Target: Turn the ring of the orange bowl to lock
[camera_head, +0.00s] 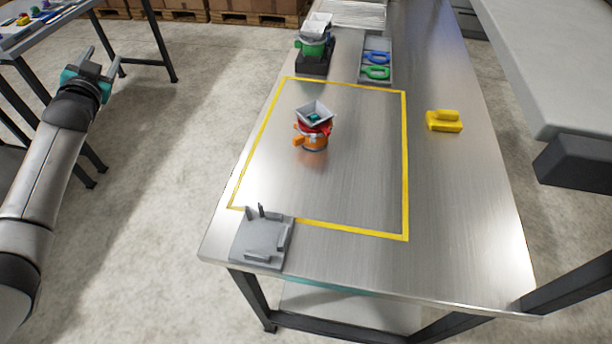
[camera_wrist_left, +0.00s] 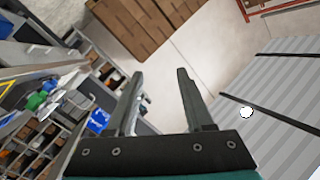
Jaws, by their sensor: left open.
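The orange bowl (camera_head: 314,143) stands on the metal table inside the yellow outline, in the head view. A red ring (camera_head: 325,128) sits on top of it, and a grey square hopper (camera_head: 315,111) with something teal inside is above the ring. An orange tab sticks out to the left of the bowl. My left gripper (camera_head: 98,62) is open and empty, held over the floor far left of the table. Its two fingers (camera_wrist_left: 161,88) are spread in the left wrist view, with nothing between them. My right gripper does not show.
A green dispenser (camera_head: 312,46) on a black base stands at the back of the table. A yellow block (camera_head: 443,121) lies right of the outline; a grey fixture (camera_head: 262,242) with upright pegs is at the front left corner.

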